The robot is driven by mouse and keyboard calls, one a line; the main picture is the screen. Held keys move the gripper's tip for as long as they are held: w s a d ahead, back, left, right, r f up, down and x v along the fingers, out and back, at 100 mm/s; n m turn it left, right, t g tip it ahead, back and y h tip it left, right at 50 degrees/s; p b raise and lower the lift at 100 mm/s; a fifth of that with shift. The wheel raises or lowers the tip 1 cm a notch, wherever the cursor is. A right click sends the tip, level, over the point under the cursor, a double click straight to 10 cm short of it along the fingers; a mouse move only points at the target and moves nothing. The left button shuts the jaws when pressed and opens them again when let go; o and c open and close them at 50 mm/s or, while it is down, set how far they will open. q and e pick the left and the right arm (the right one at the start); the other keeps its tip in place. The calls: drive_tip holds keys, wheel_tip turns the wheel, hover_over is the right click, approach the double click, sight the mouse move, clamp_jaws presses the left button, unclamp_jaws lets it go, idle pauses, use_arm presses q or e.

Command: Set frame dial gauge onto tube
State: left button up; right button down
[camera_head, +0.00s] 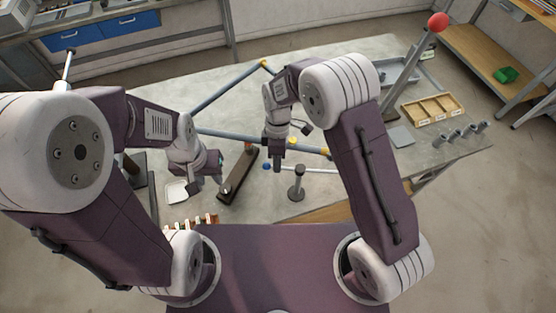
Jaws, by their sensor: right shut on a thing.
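The frame is made of blue-grey tubes (232,85) with yellow joints, lying on a pale table. A long tube (230,136) crosses the middle, partly behind my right gripper. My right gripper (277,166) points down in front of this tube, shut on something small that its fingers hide. I cannot make out a dial gauge for certain. My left gripper (206,187) hangs at the left of the table, its fingers apart and seemingly empty.
A white dish (176,191) is beside my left gripper. A wooden compartment tray (432,109) and several metal cylinders (460,134) are far right.

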drive_tip(key=shift+s+d+n+t+h, duration=0.1)
drive_tip(key=shift+s+d+n+h, duration=0.15)
drive_tip(key=shift+s+n, duration=0.95)
drive_tip(key=shift+s+d+n+t+h, duration=0.15)
drive_tip(key=shift+s+n+h, duration=0.35)
drive_tip(key=shift+n, duration=1.25)
drive_tip(key=shift+s+d+n+t+h, duration=0.15)
drive_tip(key=shift+s+d+n, duration=0.1)
drive_tip(key=shift+s+n, duration=1)
drive_tip(key=shift+w+f+n, duration=0.1)
drive_tip(key=shift+w+n, duration=0.1)
drive_tip(key=shift+n, duration=0.1)
drive_tip(key=c, duration=1.5)
unclamp_jaws()
drive_tip(key=shift+r, duration=0.2)
drive_tip(key=v, duration=0.8)
drive_tip(key=shift+r+b, duration=0.4)
